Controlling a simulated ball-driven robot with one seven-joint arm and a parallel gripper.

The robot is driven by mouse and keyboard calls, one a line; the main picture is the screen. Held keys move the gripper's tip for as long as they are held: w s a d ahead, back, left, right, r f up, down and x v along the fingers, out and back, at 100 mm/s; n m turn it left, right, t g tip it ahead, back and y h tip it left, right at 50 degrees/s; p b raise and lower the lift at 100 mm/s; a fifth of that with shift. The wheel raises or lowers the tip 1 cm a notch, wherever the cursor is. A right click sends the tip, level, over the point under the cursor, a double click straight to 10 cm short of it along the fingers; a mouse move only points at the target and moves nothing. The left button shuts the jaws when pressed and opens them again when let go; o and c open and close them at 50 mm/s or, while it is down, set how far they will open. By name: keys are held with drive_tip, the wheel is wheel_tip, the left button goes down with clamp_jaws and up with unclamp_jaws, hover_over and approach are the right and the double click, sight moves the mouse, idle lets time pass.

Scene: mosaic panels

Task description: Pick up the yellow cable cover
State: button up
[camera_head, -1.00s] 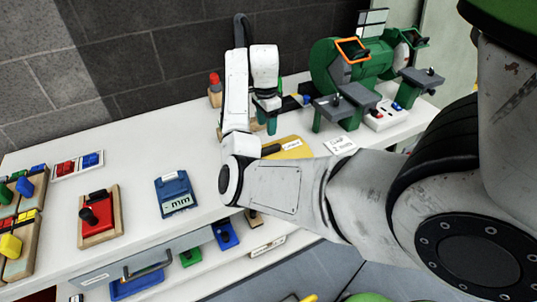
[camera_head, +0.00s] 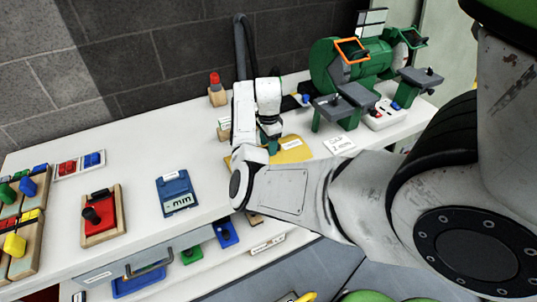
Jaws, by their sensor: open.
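A flat yellow piece (camera_head: 294,153) with a white label lies on the white bench in front of the grinder. I cannot tell for sure that it is the cable cover. My arm covers part of its left and front side. My gripper (camera_head: 271,146) points down over the back left part of this yellow piece, its fingertips close to it. The jaws are open. The small gap between fingertips and surface, and anything between them, is too small to make out.
A green bench grinder (camera_head: 350,68) stands right of my gripper, with a white switch box (camera_head: 387,117) in front. A red-topped wooden block (camera_head: 216,92) stands behind.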

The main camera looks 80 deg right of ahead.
drive_tip(key=shift+f, duration=0.35)
drive_tip(key=shift+c, duration=0.2)
clamp_jaws()
drive_tip(key=shift+r, duration=0.1)
idle(0.9)
